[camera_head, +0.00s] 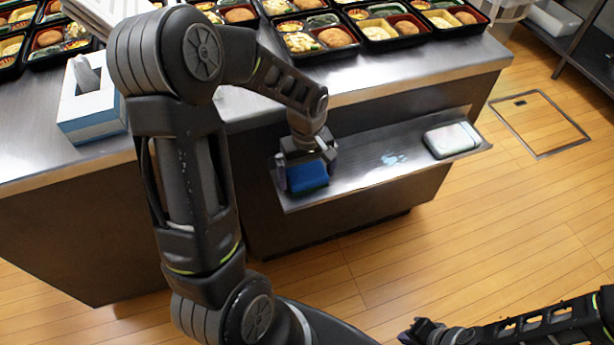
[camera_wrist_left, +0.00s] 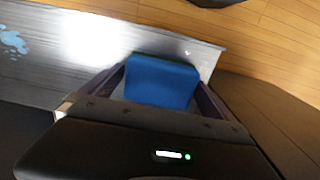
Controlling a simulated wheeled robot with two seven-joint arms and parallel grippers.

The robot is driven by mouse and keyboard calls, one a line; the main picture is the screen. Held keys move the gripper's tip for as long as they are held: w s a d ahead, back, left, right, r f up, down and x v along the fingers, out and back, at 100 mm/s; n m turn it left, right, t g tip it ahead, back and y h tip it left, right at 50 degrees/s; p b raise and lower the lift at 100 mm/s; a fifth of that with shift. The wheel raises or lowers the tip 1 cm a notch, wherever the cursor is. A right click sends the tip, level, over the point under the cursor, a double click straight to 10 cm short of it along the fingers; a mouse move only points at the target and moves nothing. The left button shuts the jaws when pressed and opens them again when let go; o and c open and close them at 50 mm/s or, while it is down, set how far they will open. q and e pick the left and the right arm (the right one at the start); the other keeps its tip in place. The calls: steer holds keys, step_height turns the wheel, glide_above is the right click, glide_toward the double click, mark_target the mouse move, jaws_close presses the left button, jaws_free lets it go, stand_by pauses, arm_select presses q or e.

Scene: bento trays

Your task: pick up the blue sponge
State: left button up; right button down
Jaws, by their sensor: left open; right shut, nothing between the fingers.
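The blue sponge (camera_head: 308,177) lies at the left end of the metal shelf (camera_head: 365,172) on the side of the counter. It also shows in the left wrist view (camera_wrist_left: 162,80), with a thin dark green edge along its far side. My left gripper (camera_head: 306,160) is down at the sponge, its fingers apart on either side of it; in the left wrist view the sponge sits between the fingers. Whether the fingers touch it I cannot tell. My right gripper (camera_head: 412,332) is low at the bottom edge of the head view, shut and empty, away from the shelf.
A tissue box (camera_head: 92,112) and several bento trays (camera_head: 313,37) stand on the counter above. Wooden floor lies open to the right.

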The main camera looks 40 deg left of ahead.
mark_target(307, 173)
arm_select(q)
steer(key=shift+c, duration=0.2)
stand_by(0.4)
steer(key=c, duration=1.1)
step_height(307, 173, up, 18)
steer(key=shift+r+p, duration=0.1)
steer(key=shift+p, duration=0.9)
